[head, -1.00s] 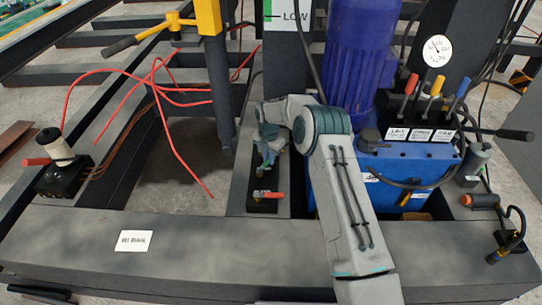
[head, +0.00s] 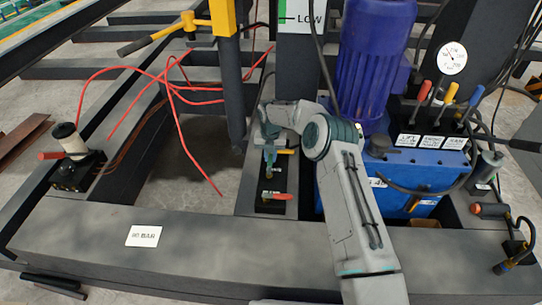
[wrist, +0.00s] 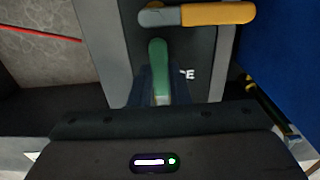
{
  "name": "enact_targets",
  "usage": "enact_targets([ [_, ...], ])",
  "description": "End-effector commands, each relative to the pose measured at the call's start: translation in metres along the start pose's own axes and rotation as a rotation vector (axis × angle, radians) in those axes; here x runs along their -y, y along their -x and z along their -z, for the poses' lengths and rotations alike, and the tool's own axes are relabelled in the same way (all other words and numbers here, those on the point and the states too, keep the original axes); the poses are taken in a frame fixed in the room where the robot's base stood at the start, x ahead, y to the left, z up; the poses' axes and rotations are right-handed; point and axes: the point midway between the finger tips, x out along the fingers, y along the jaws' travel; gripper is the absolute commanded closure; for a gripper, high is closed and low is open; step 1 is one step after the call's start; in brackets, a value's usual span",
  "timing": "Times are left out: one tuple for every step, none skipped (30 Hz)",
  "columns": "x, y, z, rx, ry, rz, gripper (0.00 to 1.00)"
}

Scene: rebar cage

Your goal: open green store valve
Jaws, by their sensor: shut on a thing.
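The green store valve handle (wrist: 158,62) shows in the wrist view as a rounded green lever on a dark valve block. My gripper (wrist: 153,92) is shut on it, with its fingers at the lever's lower part. In the head view my gripper (head: 270,160) points down at the valve block (head: 262,206) on the frame, left of the blue power unit. The green handle is hard to tell from my fingers there. Part of the block's lettering is hidden behind my fingers.
A yellow-orange handle (wrist: 215,14) lies just beyond the green one; it also shows in the head view (head: 285,152). A red handle (head: 276,196) is on the block's near side. The blue power unit (head: 420,172) stands close on the right. Red hoses (head: 175,115) lie left.

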Motion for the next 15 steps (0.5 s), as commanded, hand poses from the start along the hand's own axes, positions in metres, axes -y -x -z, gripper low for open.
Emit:
enact_targets([
  [-0.0004, 0.0005, -0.0004, 0.002, 0.006, -0.001, 1.00],
  [-0.0006, 0.0005, -0.0004, 0.001, 0.008, -0.001, 1.00],
  [-0.0007, 0.0005, -0.0003, 0.001, 0.010, -0.001, 1.00],
  [-0.0008, 0.0005, -0.0003, 0.002, 0.011, -0.001, 1.00],
  [-0.0008, 0.0005, -0.0003, 0.001, 0.012, -0.001, 1.00],
  [-0.0009, 0.0005, -0.0003, 0.001, 0.012, -0.001, 1.00],
  [-0.0009, 0.0005, -0.0003, 0.001, 0.012, -0.001, 1.00],
  [-0.0010, 0.0005, -0.0002, 0.002, 0.012, -0.001, 1.00],
  [-0.0011, 0.0005, -0.0002, 0.001, 0.012, -0.001, 1.00],
  [-0.0011, 0.0005, -0.0002, 0.001, 0.012, -0.001, 1.00],
  [-0.0012, 0.0004, -0.0002, 0.001, 0.012, -0.001, 1.00],
  [-0.0013, 0.0004, -0.0001, 0.001, 0.012, -0.001, 1.00],
  [-0.0013, 0.0004, -0.0001, 0.001, 0.012, -0.001, 1.00],
  [-0.0014, 0.0004, -0.0001, 0.001, 0.012, -0.001, 0.76],
  [-0.0014, 0.0004, -0.0001, 0.001, 0.012, -0.001, 0.65],
])
